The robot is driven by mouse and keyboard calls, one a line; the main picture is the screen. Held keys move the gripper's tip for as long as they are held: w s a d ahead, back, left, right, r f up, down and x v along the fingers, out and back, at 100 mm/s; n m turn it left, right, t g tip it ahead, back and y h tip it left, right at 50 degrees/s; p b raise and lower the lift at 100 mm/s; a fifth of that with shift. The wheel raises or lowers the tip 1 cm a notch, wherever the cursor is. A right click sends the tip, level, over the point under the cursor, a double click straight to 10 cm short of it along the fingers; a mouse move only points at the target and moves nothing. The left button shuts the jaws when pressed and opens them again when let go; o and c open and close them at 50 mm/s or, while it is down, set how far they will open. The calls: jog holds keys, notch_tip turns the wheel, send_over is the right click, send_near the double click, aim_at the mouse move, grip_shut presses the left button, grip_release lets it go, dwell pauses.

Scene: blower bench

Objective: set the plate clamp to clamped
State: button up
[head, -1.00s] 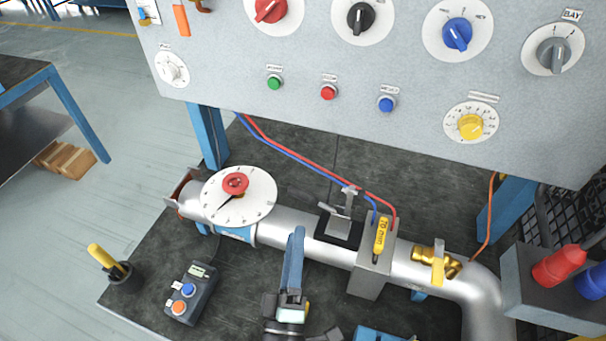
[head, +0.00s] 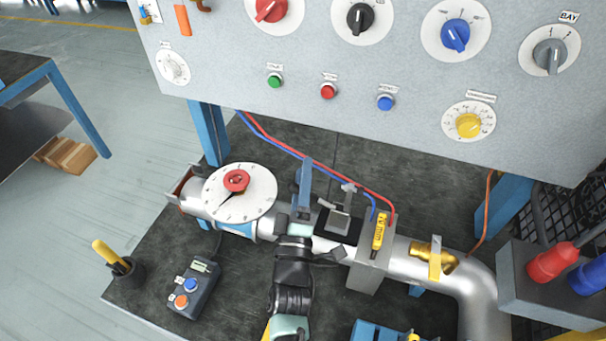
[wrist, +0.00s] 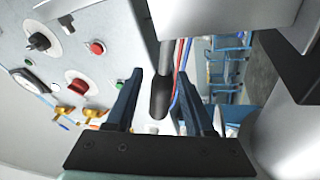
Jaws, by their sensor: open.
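The plate clamp (head: 348,190) is a small metal toggle clamp beside a grey plate (head: 339,222) on a black base, on top of the silver pipe. My gripper (head: 303,172) is over the pipe just left of the clamp, its blue fingers pointing away from me. In the wrist view a dark rounded grip (wrist: 160,100) on a grey bar, apparently the clamp's handle, shows between the two open fingers. Space shows on both sides of it. In the head view my fingers hide most of this handle.
A white dial with a red knob (head: 236,181) stands close left on the pipe. The control panel (head: 330,125) rises behind. A button box (head: 193,287) lies front left.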

grip_shut()
dwell(0.3)
dwell(1.2)
